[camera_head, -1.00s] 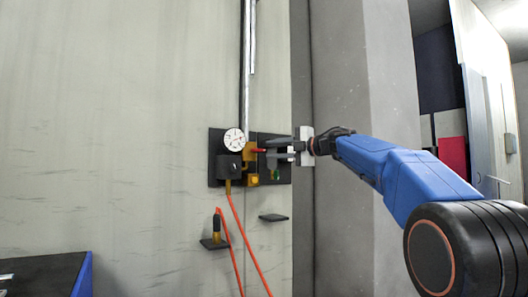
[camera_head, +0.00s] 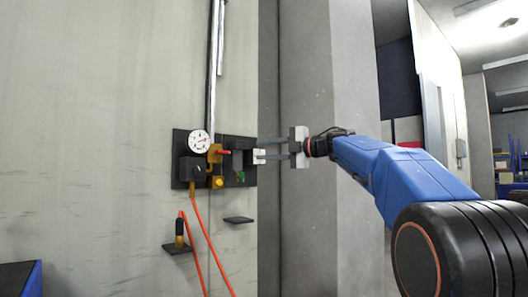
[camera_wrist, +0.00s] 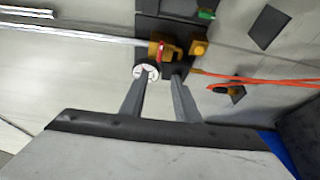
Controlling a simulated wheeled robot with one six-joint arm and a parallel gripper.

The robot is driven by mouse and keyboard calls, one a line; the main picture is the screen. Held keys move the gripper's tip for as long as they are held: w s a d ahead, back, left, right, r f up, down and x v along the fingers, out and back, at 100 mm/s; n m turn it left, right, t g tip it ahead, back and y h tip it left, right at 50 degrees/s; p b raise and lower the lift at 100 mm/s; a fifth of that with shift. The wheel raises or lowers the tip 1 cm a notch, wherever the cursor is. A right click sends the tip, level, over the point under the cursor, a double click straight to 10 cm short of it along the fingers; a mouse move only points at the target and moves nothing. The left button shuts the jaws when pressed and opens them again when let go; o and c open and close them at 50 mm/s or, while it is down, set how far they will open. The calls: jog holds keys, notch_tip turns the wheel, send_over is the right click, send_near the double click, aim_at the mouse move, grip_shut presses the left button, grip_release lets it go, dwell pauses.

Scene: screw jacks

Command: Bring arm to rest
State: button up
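My gripper (camera_head: 262,149) is at the end of my blue arm, in front of the grey pillar and just right of the black wall panel (camera_head: 228,175). Its two fingers point left and stand apart. In the wrist view my gripper (camera_wrist: 162,76) also shows both fingers with a gap between them and nothing held. The panel carries a white dial gauge (camera_head: 199,141), a yellow valve block (camera_head: 214,153) with a red lever (camera_head: 224,152), and a green part (camera_head: 240,177). A small white patch shows near the fingertips; I cannot tell what it is.
Orange hoses (camera_head: 200,240) hang below the panel. A black and yellow fitting (camera_head: 179,232) stands on a small wall shelf (camera_head: 177,249). Another small shelf (camera_head: 239,220) is empty. The grey pillar (camera_head: 330,230) stands behind my gripper. A metal pipe (camera_head: 213,80) runs up the wall.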

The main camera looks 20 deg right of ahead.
jog(key=s+d+m+t+h, duration=0.2)
jog(key=s+m+t+h, duration=0.3)
jog(key=m+t+h, duration=0.45)
jog(key=s+d+f+m+g+h, duration=0.2)
jog(key=s+f+m, duration=0.15)
jog(key=f, duration=0.35)
jog(key=s+d+f+m+g+h, duration=0.1)
jog(key=s+f+m+g+h, duration=0.15)
jog(key=f+m, duration=0.3)
jog(key=s+d+f+m+g+h, duration=0.2)
jog(key=s+f+m, duration=0.15)
jog(key=f, duration=0.45)
jog(key=s+a+f+m+g+y, duration=0.1)
jog(key=s+a+f+g, duration=0.2)
jog(key=s+f, duration=0.6)
jog(key=s+a+f+m+g+y, duration=0.1)
jog(key=s+a+f+g, duration=0.3)
jog(key=s+f, duration=0.6)
jog(key=s+a+f+m+g+y, duration=0.2)
jog(key=s+f, duration=0.7)
jog(key=f, duration=0.9)
jog(key=a+g, duration=0.1)
jog(key=g, duration=0.1)
jog(key=shift+s+a+f+g, duration=0.2)
jog(key=shift+a+g, duration=0.1)
jog(key=shift+g, duration=0.1)
